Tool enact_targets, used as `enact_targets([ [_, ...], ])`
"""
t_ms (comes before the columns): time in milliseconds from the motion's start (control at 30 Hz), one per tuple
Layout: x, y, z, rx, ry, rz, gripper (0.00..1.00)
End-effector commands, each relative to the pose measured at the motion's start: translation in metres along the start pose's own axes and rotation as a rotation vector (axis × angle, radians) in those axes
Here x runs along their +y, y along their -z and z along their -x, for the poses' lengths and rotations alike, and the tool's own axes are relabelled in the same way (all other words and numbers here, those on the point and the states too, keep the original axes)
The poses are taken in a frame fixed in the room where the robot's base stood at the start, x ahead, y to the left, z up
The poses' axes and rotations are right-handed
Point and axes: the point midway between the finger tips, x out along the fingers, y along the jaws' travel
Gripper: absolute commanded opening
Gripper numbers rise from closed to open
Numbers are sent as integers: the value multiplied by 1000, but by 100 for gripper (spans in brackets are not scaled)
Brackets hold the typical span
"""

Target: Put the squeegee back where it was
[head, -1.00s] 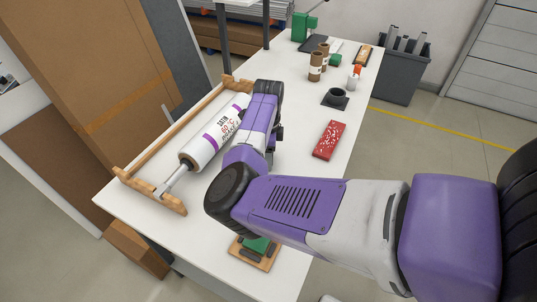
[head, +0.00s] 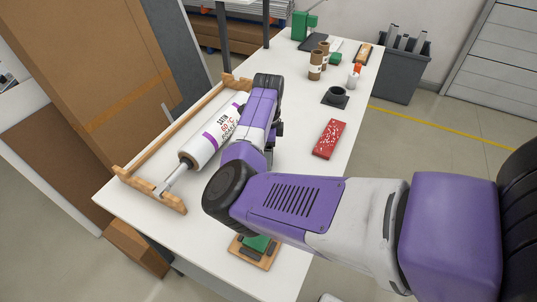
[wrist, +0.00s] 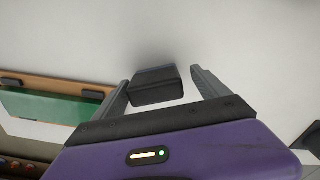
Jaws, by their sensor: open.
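My gripper (wrist: 160,78) is open in the wrist view. A dark grey block (wrist: 157,86) lies between its fingertips, with a gap visible on both sides. The block may be the squeegee, but I cannot tell for sure. In the head view my own arm covers the gripper and the spot below it. A wooden tray (head: 236,250) with a green piece (head: 258,244) and dark pads stands at the near table edge. A similar wood-edged green thing (wrist: 45,105) shows at left in the wrist view.
A wooden rack (head: 150,150) and a large white roll (head: 200,150) lie along the left of the white table (head: 300,150). Clear tabletop lies between.

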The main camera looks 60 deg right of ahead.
Motion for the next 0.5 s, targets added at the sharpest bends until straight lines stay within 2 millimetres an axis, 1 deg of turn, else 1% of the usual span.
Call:
enact_targets([
  [300, -1, 0, 62, -2, 5, -1, 85],
  [400, -1, 0, 80, -2, 3, -1, 85],
  [500, 0, 0, 94, -1, 2, -2, 85],
])
